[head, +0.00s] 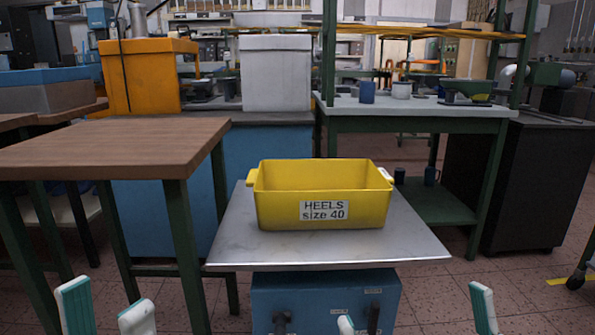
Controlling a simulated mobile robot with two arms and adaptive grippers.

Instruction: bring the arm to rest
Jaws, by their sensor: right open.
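My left gripper (106,307) shows at the bottom left edge as two pale fingertips with teal pads. They stand apart, with nothing visible between them. My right gripper (414,312) shows at the bottom edge, right of centre, with its two fingertips wide apart and nothing seen between them. Both grippers are in front of the metal-topped stand and touch nothing that I can see. The rest of both grippers and the arms is out of the frame. A yellow bin (282,213) labelled "HEELS size 40" stands upright on the stand; its floor is hidden by its front wall.
The grey metal top (415,243) of the blue stand is bare around the bin. A brown wooden table (110,147) is at the left. A green workbench (430,110) with cups stands behind, and a black cabinet (515,185) at the right. Tiled floor shows at the lower right.

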